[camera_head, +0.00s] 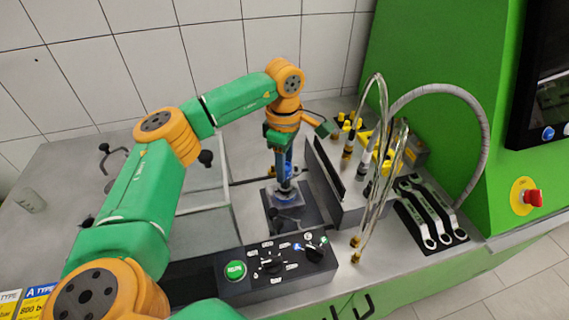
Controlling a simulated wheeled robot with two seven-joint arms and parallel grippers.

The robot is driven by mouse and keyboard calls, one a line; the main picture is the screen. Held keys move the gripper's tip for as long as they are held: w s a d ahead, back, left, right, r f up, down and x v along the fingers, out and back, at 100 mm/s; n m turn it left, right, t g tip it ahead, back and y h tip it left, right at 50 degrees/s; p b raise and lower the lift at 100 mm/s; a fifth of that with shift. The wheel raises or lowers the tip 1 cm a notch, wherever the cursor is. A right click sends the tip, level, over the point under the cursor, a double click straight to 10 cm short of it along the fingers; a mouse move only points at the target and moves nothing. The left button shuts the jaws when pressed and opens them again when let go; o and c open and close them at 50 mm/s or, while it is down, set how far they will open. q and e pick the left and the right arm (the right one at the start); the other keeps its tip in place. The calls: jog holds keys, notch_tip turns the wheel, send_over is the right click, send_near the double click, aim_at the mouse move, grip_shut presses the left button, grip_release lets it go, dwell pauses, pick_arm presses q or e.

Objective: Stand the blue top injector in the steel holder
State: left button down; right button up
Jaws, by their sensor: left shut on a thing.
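My left gripper (284,158) points down over the bench and is shut on the blue top injector (286,183). The injector is small and dark with blue on it. It is roughly upright, and its upper part is hidden by the gripper. The steel holder (290,212), a dark block on a square plate, is directly below the injector. I cannot tell whether the injector's lower end is inside the holder or just above it. My right gripper is not in view.
A control panel with a green button (235,271) and knobs stands in front of the holder. A grey block with yellow-capped fittings (388,163) and curved metal pipes (362,232) is to the right. The tiled wall is behind.

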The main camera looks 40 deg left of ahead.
pick_arm(q)
jog(key=shift+f+b, duration=0.3)
jog(key=shift+f, duration=0.2)
dwell(0.6)
jog(key=shift+c, duration=2.2)
grip_release()
jog(key=shift+r, duration=0.15)
notch_tip(320, 180, up, 7)
jog(key=p, duration=0.6)
jog(key=shift+p, duration=0.4)
